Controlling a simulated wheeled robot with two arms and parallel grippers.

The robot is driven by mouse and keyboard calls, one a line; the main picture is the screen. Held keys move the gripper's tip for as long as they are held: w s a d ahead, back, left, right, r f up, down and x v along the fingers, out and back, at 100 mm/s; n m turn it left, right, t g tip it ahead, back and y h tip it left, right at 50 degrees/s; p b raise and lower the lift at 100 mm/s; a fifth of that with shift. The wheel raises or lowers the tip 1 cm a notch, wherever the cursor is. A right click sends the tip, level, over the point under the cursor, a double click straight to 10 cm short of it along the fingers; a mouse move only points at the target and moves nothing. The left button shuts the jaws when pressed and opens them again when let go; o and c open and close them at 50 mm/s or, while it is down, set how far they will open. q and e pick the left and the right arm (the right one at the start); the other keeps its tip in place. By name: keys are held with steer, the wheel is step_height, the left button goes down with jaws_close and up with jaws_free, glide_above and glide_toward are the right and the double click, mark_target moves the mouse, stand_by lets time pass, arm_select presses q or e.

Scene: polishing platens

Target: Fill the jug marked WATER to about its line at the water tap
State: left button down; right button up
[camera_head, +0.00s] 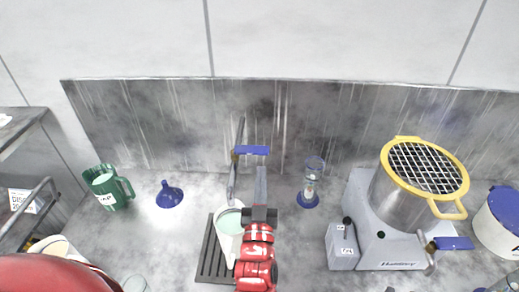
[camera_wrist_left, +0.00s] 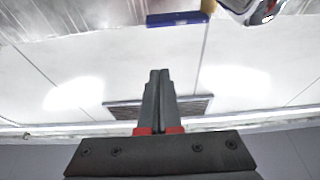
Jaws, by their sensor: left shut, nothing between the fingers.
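A pale jug (camera_head: 229,222) stands on the dark drain grate (camera_head: 207,262) under the water tap (camera_head: 235,165). A pale greenish surface shows inside it; my gripper and arm cover part of its right side. I see neither its marking nor its fill line. The tap has a blue lever (camera_head: 254,150), which also shows at the top of the left wrist view (camera_wrist_left: 178,18). My left gripper (camera_head: 261,172) is shut and empty, its tips just below the lever in the head view; I cannot tell whether they touch it. My right gripper is not in view.
A green jug (camera_head: 110,188) and a blue funnel (camera_head: 169,195) stand to the left. A glass cylinder on a blue base (camera_head: 308,199) stands right of the tap. Farther right is a grey machine (camera_head: 390,250) with a yellow-rimmed, grid-covered pot (camera_head: 400,200).

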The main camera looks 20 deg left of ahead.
mark_target(262, 154)
arm_select(q)
steer(key=shift+w, duration=0.1)
steer(key=w+a+b, duration=0.1)
steer(key=w+b, duration=0.1)
steer(key=w, duration=0.1)
steer(key=w+a+b, duration=0.1)
steer(key=w, duration=0.2)
steer(key=w+b, duration=0.2)
steer(key=w, duration=0.1)
steer(key=shift+a+b, duration=0.3)
steer(key=shift+a, duration=0.1)
steer(key=shift+f, duration=0.35)
